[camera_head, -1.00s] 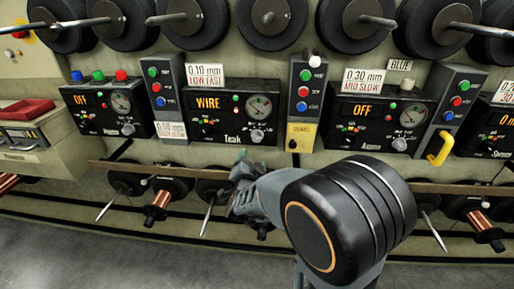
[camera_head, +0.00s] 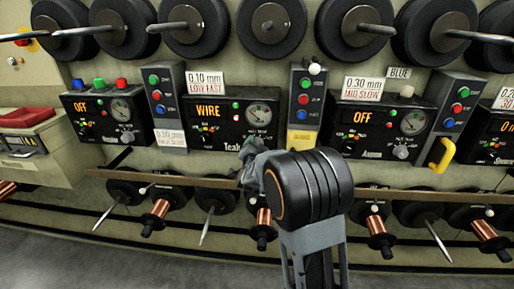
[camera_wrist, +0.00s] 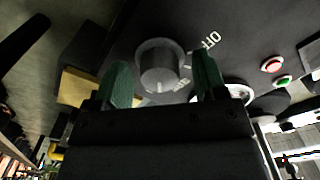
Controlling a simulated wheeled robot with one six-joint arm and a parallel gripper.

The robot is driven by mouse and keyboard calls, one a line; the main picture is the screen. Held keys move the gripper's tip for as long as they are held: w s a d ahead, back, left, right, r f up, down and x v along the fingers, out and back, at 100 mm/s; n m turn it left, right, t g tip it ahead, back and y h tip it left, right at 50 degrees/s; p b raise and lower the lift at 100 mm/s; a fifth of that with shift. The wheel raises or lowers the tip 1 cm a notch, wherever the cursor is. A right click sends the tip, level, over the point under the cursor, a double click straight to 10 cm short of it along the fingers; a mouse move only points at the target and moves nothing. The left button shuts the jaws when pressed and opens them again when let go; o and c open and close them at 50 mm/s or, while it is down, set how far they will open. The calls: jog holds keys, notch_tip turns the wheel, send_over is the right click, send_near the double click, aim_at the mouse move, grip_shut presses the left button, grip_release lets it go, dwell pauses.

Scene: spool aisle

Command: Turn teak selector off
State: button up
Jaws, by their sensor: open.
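The Teak panel (camera_head: 194,133) is a dark box with an orange display (camera_head: 208,111) reading WIRE, a round gauge and small coloured buttons. Its lower right part is hidden behind my gripper (camera_head: 252,160). In the wrist view, the grey selector knob (camera_wrist: 160,62) stands out from the dark panel face, with a white OFF label (camera_wrist: 210,41) to its upper right and another label partly hidden beside it. My gripper (camera_wrist: 162,82) is open, with one green fingertip on each side of the knob. I cannot tell whether they touch it.
Similar panels stand either side, including the Aspen panel (camera_head: 381,130) reading OFF. A narrow button box (camera_head: 303,105) with a yellow tag is close right of Teak. Large black spools (camera_head: 276,25) hang above; a rail (camera_head: 105,172) and copper spools (camera_head: 160,211) lie below.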

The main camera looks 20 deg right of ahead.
jog(key=shift+c, duration=0.2)
jog(key=c, duration=0.9)
jog(key=shift+n, duration=0.4)
jog(key=n+p, duration=0.1)
jog(key=n, duration=0.4)
jog(key=shift+w, duration=0.1)
jog(key=n+p, duration=0.1)
jog(key=n, duration=0.4)
jog(key=shift+r+p, duration=0.1)
jog(key=shift+p, duration=0.2)
jog(key=n+p, duration=0.1)
jog(key=n, duration=0.4)
jog(key=shift+p, duration=0.35)
jog(key=n+p, duration=0.1)
jog(key=n, duration=0.3)
jog(key=shift+n+p, duration=0.4)
jog(key=shift+f+n, duration=0.2)
jog(key=shift+n, duration=0.1)
